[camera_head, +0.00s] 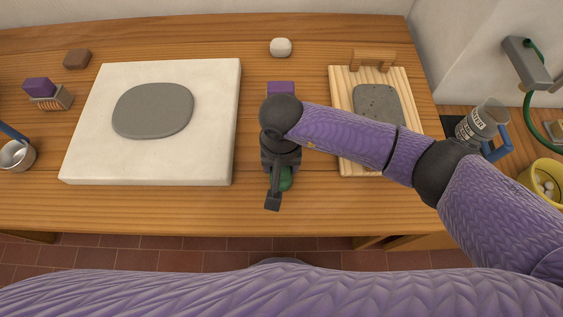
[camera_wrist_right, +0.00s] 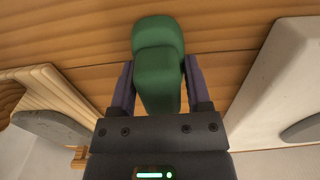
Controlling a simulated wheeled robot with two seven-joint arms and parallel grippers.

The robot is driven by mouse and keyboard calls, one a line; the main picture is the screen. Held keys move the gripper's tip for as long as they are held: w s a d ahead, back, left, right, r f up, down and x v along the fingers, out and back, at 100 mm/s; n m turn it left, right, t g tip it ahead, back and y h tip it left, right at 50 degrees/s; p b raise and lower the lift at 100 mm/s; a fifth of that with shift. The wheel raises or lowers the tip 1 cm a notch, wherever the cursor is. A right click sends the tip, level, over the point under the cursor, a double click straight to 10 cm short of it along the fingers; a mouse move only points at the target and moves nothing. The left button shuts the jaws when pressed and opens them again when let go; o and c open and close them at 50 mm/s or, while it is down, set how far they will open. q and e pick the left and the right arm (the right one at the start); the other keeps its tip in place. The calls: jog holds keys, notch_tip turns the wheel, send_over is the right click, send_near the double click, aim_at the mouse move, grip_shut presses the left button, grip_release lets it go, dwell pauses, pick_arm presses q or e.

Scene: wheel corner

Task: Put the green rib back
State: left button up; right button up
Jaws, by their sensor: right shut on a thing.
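My right gripper (camera_head: 273,190) is over the front part of the wooden table, between the white board and the wooden board. It is shut on the green rib (camera_head: 286,180), which is mostly hidden under the gripper in the head view. In the right wrist view the green rib (camera_wrist_right: 158,70) is a rounded, stepped green piece between the two fingers of the gripper (camera_wrist_right: 159,82). I cannot tell whether the rib touches the table. My left gripper is not in view.
A white board (camera_head: 85,150) holds a grey slab (camera_head: 153,110). A purple block (camera_head: 280,88) lies behind my right wrist. A slotted holder (camera_head: 52,101) with a purple piece (camera_head: 39,87) stands left. A wooden board (camera_head: 342,85) with a grey slab (camera_head: 378,103) is right.

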jog(key=shift+f, duration=0.1)
jog(key=o, duration=1.1)
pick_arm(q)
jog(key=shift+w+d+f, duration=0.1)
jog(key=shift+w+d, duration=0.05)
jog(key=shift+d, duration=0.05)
pick_arm(e)
jog(key=shift+o, duration=0.2)
jog(key=shift+r, duration=0.35)
notch_tip(320, 180, up, 12)
jog(key=p, duration=0.4)
jog(key=shift+f, duration=0.15)
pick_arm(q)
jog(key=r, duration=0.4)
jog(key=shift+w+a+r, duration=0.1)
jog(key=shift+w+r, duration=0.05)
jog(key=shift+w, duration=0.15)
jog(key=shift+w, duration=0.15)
pick_arm(e)
jog(key=shift+d, duration=0.1)
